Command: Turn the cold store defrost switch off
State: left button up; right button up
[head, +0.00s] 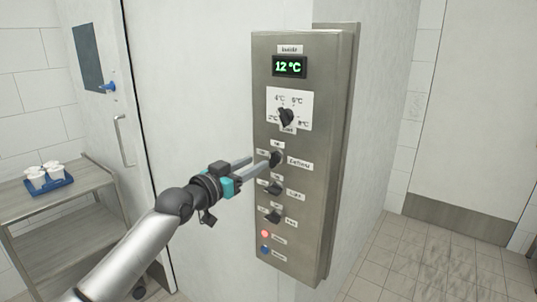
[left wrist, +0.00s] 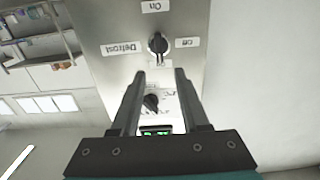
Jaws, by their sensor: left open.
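The steel control panel (head: 312,200) carries a green display reading 12 °C, a temperature dial and a column of three black rotary switches. The defrost switch (head: 277,158) is the uppermost of these. In the left wrist view the panel appears upside down, and the defrost switch (left wrist: 158,45) has its knob lying roughly upright between small labels. I cannot tell which end of the knob is the pointer. My left gripper (head: 262,163) is open at the defrost switch. In the left wrist view its fingertips (left wrist: 160,72) lie either side of the knob's line; contact is not clear.
The temperature dial (head: 287,117) is above the defrost switch; two more switches (head: 273,188) (head: 272,216) and red and blue buttons (head: 265,233) are below. A trolley (head: 60,206) with white cups on a blue tray (head: 47,186) stands left. Floor at right is clear.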

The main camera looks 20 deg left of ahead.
aim_at(270, 155)
pick_arm(q)
jog(key=shift+x, duration=3.55)
grip_shut()
